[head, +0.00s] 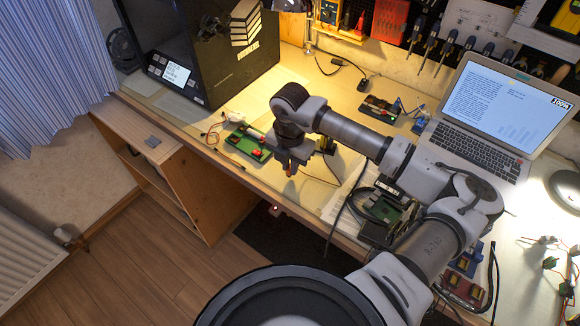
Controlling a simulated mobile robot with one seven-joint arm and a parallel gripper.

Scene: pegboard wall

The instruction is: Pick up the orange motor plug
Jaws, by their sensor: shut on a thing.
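My gripper (289,168) points down just above the worktable, right of a green board. It is shut on a small orange piece, which I take to be the orange motor plug (290,172). Only a sliver of the plug shows between the fingertips, and the rest is hidden by the fingers. I cannot tell whether the plug is clear of the table.
The green board (246,146) with red parts and wires lies left of my gripper. A black 3D printer (225,75) stands behind it. A laptop (495,110) stands at the right. Circuit boards and cables (385,205) lie by my arm. The table's front edge is close.

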